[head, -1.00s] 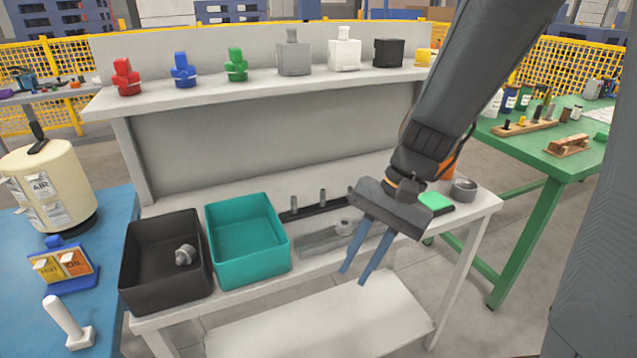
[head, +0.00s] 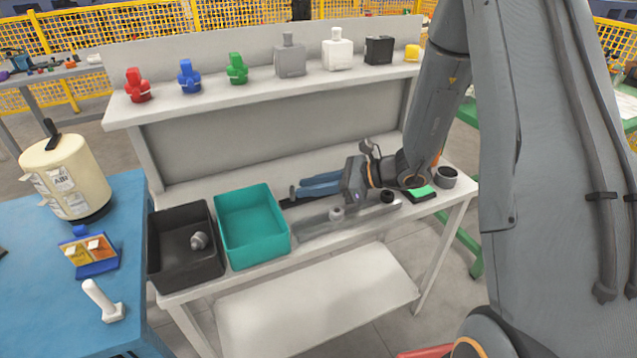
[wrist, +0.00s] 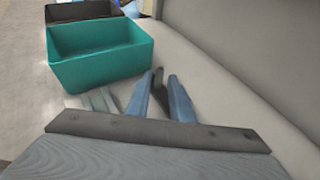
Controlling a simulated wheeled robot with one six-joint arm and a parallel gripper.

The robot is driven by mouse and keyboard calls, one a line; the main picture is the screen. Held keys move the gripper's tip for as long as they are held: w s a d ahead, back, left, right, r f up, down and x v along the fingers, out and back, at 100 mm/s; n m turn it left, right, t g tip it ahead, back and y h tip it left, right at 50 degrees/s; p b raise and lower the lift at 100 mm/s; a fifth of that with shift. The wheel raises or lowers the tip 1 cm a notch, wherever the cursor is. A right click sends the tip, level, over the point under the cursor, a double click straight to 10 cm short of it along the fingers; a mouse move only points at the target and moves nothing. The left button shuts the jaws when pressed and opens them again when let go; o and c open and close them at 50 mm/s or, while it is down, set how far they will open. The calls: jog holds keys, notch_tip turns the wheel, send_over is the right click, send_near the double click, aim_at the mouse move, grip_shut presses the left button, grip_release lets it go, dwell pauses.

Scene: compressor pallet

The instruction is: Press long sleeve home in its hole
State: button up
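A long, pale grey block (head: 318,226) lies along the bench's front, right of the teal bin. A light ring-shaped part (head: 336,213) and a dark ring (head: 387,196) are at it; I cannot tell how deep either sits. A black strip (wrist: 158,105) lies behind the block. A short upright grey peg (head: 292,192) stands near its left end, just beyond my fingertips. My gripper (head: 308,184) lies low over the strip, blue fingers pointing left. In the wrist view the fingers are apart, with the strip and peg (wrist: 158,78) visible between them. Which part is the long sleeve is unclear.
The teal bin (head: 285,240) and black bin (head: 180,285) stand left, the black one holding a grey fitting (head: 199,240). A green-topped pad (head: 421,192) and dark cup (head: 446,177) sit right. The raised shelf (head: 250,90) behind carries several coloured parts.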

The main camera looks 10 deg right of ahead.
aim_at(293, 200)
jog(key=shift+p+x, duration=0.4)
jog(key=shift+x, duration=2.15)
jog(key=shift+c, duration=0.4)
jog(key=c, duration=0.4)
grip_shut()
